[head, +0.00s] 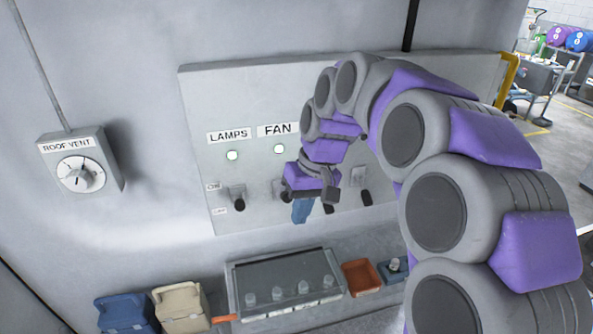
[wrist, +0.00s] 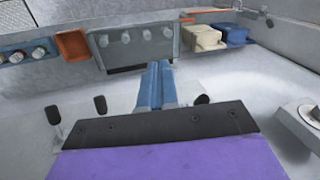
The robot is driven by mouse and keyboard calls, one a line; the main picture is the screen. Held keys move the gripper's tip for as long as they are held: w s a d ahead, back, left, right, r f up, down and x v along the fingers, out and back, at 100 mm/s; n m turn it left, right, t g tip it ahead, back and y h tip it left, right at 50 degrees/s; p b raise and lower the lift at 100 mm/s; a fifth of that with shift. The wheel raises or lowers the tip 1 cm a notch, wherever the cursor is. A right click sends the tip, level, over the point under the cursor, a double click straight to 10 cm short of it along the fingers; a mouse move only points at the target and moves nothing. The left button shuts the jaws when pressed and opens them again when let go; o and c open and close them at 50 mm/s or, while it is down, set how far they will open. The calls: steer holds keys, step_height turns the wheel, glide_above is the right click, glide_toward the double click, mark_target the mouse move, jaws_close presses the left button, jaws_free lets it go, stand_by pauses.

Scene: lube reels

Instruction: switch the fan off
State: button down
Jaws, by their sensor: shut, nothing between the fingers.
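In the wrist view, the shut blue fingers (wrist: 155,85) lie between black-knobbed levers, and the fan switch is not visible.
Two more levers (head: 328,205) (head: 366,197) are to the right. A ROOF VENT dial (head: 80,174) is farther left. Below are a grey box (head: 285,275), orange tray (head: 360,277) and canisters (head: 180,305).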

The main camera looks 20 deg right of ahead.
steer(key=p, duration=0.4)
glide_toward(285, 195)
steer(key=s+d+r, duration=0.2)
steer(key=s, duration=0.2)
steer(key=w+d+r+m+t+p, duration=0.1)
steer(key=w+d+r+p, duration=0.1)
steer(key=w+d, duration=0.3)
steer(key=shift+w+d+t+y, duration=0.3)
steer(key=shift+w+d+y, duration=0.05)
steer(key=shift+d+y, duration=0.05)
steer(key=a+f, duration=0.6)
steer(key=f, duration=0.5)
steer(key=shift+w+a+f+b, duration=0.2)
steer(key=shift+a+b, duration=0.1)
steer(key=shift+b, duration=0.05)
steer(key=shift+s, duration=0.15)
